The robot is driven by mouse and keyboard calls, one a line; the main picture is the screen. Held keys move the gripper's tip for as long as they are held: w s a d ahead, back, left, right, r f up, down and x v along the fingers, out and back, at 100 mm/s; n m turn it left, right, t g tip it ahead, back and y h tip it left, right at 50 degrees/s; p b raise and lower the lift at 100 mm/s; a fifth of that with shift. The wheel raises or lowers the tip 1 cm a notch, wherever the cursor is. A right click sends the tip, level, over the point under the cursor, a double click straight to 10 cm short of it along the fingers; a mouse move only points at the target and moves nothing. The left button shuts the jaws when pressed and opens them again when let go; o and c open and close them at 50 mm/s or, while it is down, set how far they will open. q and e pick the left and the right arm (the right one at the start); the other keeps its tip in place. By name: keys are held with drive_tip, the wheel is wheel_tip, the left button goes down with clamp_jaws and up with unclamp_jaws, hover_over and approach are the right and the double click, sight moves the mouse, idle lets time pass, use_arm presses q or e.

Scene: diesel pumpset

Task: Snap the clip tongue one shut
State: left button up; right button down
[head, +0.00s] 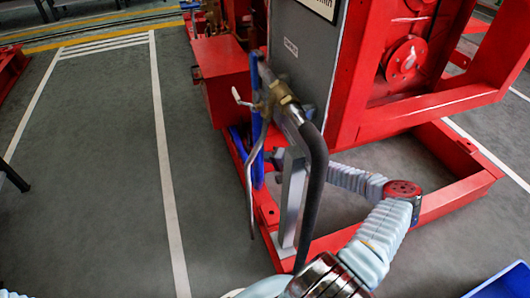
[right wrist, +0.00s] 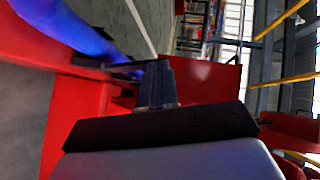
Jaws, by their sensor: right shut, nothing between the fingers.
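A blue pipe (right wrist: 70,28) crosses the upper left of the right wrist view. A small dark strip (right wrist: 118,68) lies beside it, close to my right gripper's fingertips; it may be the clip tongue, but I cannot tell its state or whether the fingers touch it. My right gripper (right wrist: 154,68) is shut and empty, pointing toward the red frame. In the head view my right forearm reaches left behind the black hose and the grey post, which hide the gripper. The blue pipe also shows there (head: 257,125). My left gripper is out of view.
A brass valve (head: 281,93) with a white lever (head: 241,98) and a hanging black hose (head: 316,180) stands before the grey post (head: 291,195). The red base frame (head: 445,205) surrounds the forearm.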

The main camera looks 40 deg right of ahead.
drive_tip(key=shift+w+a+n+g+h, duration=0.15)
drive_tip(key=shift+w+a+n+g, duration=0.1)
drive_tip(key=shift+a, duration=0.45)
drive_tip(key=shift+w+a+n+g+h, duration=0.15)
drive_tip(key=shift+w+a, duration=0.05)
drive_tip(key=shift+a, duration=0.45)
drive_tip(key=shift+r+p, duration=0.35)
drive_tip(key=shift+r, duration=0.35)
drive_tip(key=shift+r, duration=0.1)
